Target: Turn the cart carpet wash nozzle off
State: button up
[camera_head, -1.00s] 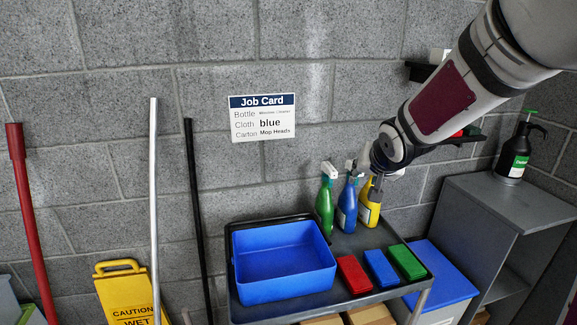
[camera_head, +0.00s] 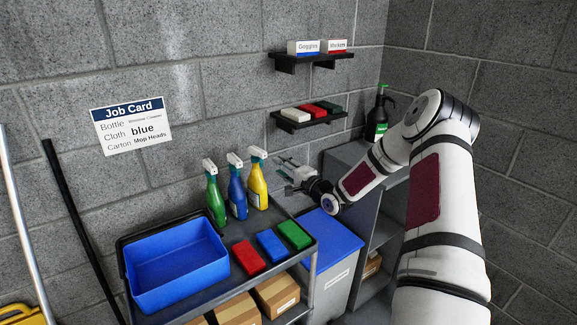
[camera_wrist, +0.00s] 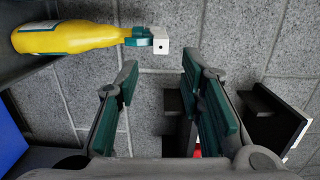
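Three spray bottles stand in a row at the back of the grey cart (camera_head: 215,272): green (camera_head: 215,200), blue (camera_head: 237,195) and yellow (camera_head: 258,188). Each has a white and teal spray head. Their labels are too small to read, so I cannot tell which one is carpet wash. My gripper (camera_head: 287,176) is to the right of the yellow bottle, apart from it. In the wrist view, the yellow bottle (camera_wrist: 75,37) lies across the upper left, its white nozzle (camera_wrist: 161,41) just beyond the gap between the fingertips. My gripper (camera_wrist: 160,68) is open and empty.
A blue bin (camera_head: 175,262) and red, blue and green blocks (camera_head: 270,245) sit on the cart. Two black wall shelves (camera_head: 310,122) hang behind my gripper. A grey cabinet (camera_head: 350,160) with a dark pump bottle (camera_head: 378,115) stands right. A job card (camera_head: 132,125) is on the wall.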

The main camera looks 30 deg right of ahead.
aim_at(265, 156)
jog(key=shift+w+a+b, duration=0.15)
jog(key=shift+w+b, duration=0.7)
jog(key=shift+w, duration=0.7)
jog(key=shift+w+a+b, duration=0.15)
jog(key=shift+w+b, duration=0.65)
jog(key=shift+w, duration=0.7)
jog(key=shift+w+a+b, duration=0.15)
jog(key=shift+w+b, duration=0.7)
jog(key=shift+w, duration=0.7)
